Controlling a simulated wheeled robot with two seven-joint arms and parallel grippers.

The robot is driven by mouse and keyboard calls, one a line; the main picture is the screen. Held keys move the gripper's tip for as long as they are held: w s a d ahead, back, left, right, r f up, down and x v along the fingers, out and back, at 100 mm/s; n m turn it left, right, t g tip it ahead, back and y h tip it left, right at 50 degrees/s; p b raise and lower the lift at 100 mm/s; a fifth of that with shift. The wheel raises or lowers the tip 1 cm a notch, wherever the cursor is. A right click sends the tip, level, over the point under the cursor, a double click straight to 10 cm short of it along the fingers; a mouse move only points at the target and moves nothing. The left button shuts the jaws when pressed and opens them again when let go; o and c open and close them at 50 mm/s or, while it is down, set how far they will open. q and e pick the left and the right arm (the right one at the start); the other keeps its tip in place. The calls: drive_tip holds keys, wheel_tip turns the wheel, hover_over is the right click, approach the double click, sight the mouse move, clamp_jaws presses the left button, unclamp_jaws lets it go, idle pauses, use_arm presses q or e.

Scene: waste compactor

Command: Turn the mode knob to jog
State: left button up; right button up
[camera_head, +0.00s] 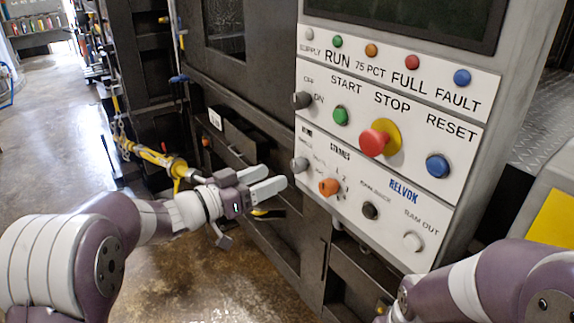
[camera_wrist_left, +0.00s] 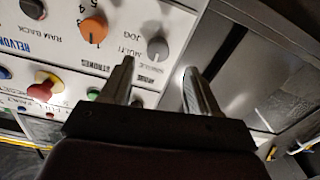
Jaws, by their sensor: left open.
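The mode knob (camera_head: 299,164) is a small grey knob at the left edge of the lower control panel. In the left wrist view the grey mode knob (camera_wrist_left: 158,47) shows beyond the fingertips, with SINGLE, MULTI and JOG printed beside it. I cannot tell which label it points to. My left gripper (camera_head: 276,177) is open and empty, just left of and slightly below the knob, apart from it. Its two fingers also show in the left wrist view (camera_wrist_left: 158,72), pointing toward the panel, with the knob between their directions. My right gripper is out of view; only its arm shows.
A yellow bar (camera_head: 150,155) lies behind my left arm.

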sight(294, 167)
use_arm(q)
drive_tip(key=x, duration=0.5)
drive_tip(key=shift+d+r+p, duration=0.2)
drive_tip(key=shift+d+p, duration=0.15)
drive_tip(key=shift+d, duration=0.05)
drive_tip(key=shift+w+f, duration=0.15)
drive_tip(key=shift+w, duration=0.1)
drive_tip(key=shift+s, duration=0.1)
drive_tip(key=c, duration=1)
drive_tip(key=shift+c, duration=0.2)
